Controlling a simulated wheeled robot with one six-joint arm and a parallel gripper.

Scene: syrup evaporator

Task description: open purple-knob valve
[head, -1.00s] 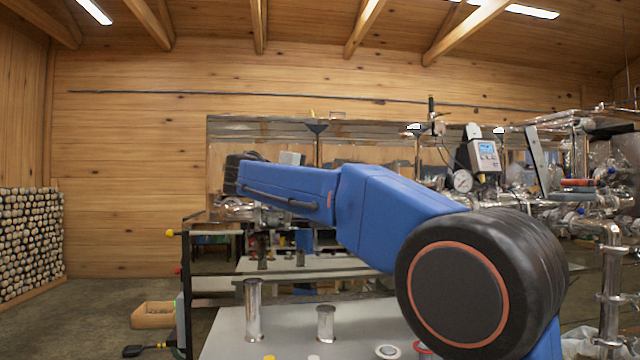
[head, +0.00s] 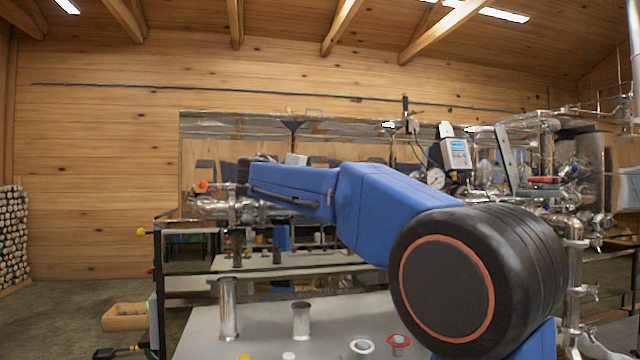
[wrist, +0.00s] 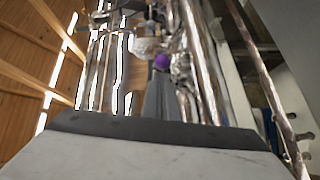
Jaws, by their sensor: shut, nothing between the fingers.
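A round purple knob (wrist: 161,62) shows in the wrist view, just above the tips of my gripper, among shiny metal pipes. I cannot tell whether the fingertips touch it or how far off it is. My gripper (wrist: 161,84) shows as a narrow grey wedge with its fingers together and nothing between them. The valve body under the purple knob is hidden or too small to make out. In the head view my blue arm reaches left, and I cannot make out the purple knob there.
A grey table (head: 260,335) with metal cylinders (head: 228,310) stands in front. An orange knob (head: 201,186) and pipework lie beyond my arm's end. A wooden crate (head: 124,317) sits on the floor at left. Dense pipes and a gauge (head: 435,178) fill the right.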

